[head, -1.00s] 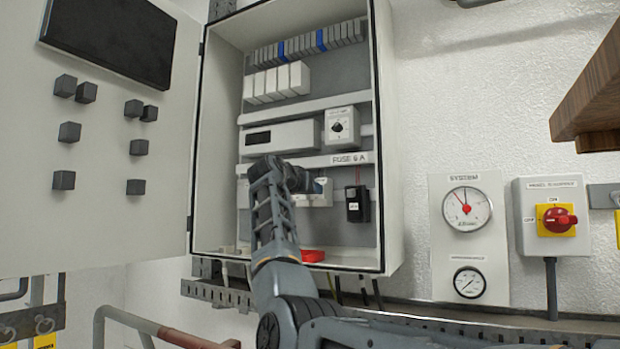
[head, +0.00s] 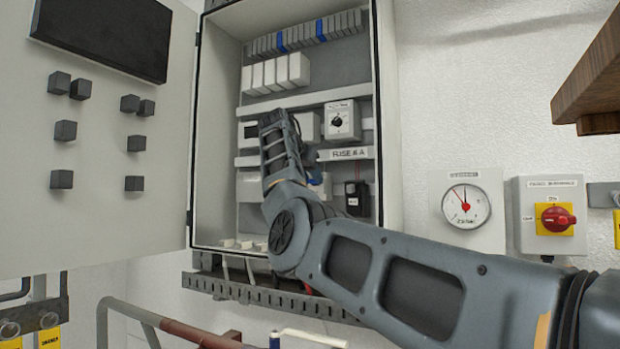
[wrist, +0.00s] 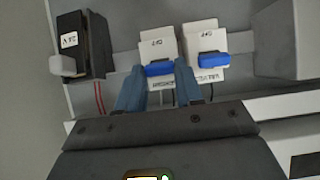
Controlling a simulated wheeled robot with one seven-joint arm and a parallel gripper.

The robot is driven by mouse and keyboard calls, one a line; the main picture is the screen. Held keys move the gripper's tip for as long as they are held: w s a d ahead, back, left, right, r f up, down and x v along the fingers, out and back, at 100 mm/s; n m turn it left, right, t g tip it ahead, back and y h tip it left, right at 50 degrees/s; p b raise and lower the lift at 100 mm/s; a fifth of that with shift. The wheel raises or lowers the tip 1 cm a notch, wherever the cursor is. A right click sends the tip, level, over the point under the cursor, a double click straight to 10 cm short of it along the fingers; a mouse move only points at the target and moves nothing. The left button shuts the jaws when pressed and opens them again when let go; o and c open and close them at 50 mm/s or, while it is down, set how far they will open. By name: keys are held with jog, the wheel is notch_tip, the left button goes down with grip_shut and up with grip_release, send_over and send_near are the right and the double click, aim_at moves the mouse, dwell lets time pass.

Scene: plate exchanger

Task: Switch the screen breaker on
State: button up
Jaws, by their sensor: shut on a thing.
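Two white breakers with blue levers sit side by side in the wrist view, the left one (wrist: 160,45) and the right one (wrist: 205,38). Their small labels are too blurred to read surely, so I cannot tell which is the screen breaker. My gripper (wrist: 158,75) has its two fingers on either side of the left breaker's blue lever (wrist: 158,69) and is shut on it. The right breaker's blue lever (wrist: 213,60) is free. In the head view my arm hides most of the breakers inside the open cabinet (head: 387,130).
A black fuse holder (wrist: 84,45) stands beside the breakers; it also shows in the head view (head: 357,198). The open cabinet door (head: 100,200) fills the left. A gauge (head: 466,207) and a red rotary switch (head: 557,218) are on the right wall. A wooden shelf (head: 590,85) juts in upper right.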

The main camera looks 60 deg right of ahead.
jog(key=o, duration=1)
jog(key=shift+o, duration=0.2)
jog(key=b+v, duration=0.2)
jog(key=v, duration=0.5)
jog(key=shift+a+r, duration=0.25)
